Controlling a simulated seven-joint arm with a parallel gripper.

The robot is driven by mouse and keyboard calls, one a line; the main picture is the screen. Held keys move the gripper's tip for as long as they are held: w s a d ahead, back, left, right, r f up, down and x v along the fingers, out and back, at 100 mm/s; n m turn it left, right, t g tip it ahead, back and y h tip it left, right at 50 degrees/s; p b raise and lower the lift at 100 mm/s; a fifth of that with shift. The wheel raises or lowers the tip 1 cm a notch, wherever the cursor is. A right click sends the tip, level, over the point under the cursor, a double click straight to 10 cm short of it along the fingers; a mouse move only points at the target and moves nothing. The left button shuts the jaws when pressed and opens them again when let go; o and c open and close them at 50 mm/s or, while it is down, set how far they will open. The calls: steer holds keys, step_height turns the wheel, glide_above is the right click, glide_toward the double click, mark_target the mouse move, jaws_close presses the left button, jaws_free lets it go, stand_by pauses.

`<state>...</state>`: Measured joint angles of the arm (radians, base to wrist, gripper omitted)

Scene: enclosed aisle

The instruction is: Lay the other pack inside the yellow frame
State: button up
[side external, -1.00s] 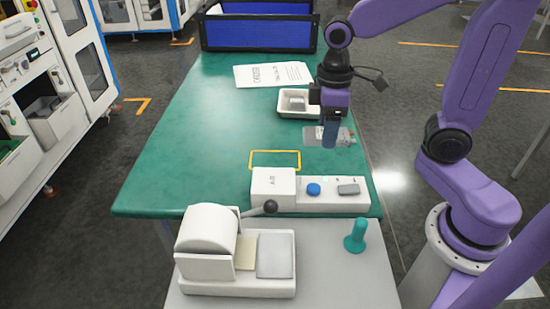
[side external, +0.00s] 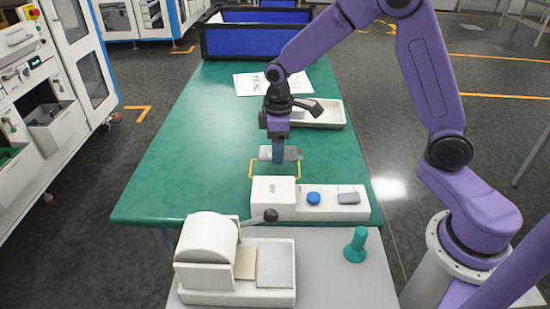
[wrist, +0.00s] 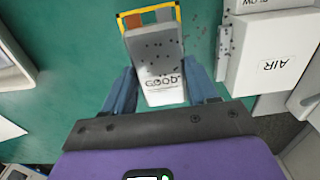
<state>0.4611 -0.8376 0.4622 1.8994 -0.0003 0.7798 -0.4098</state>
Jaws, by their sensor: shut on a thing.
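My gripper (side external: 278,160) is shut on a flat grey pack (side external: 265,153). In the wrist view the pack (wrist: 162,80) lies between the two blue fingers (wrist: 162,88). The yellow frame (side external: 251,169) is marked on the green table behind the white AIR box.
The white AIR box (side external: 273,191) stands just in front of the frame, joined to a panel with a blue button (side external: 313,198). A white tray (side external: 335,115) and a printed sheet (side external: 250,84) lie farther back. A blue bin (side external: 255,41) closes the far end. The table's left side is clear.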

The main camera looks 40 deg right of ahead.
mark_target(275, 169)
steer(key=shift+w+f, duration=0.35)
steer(key=shift+f, duration=0.05)
steer(key=shift+w+a+f, duration=0.1)
steer(key=shift+w+f, duration=0.05)
steer(key=shift+f, duration=1.55)
steer(key=shift+f, duration=0.2)
steer(key=o, duration=1.1)
steer(key=shift+r, duration=0.15)
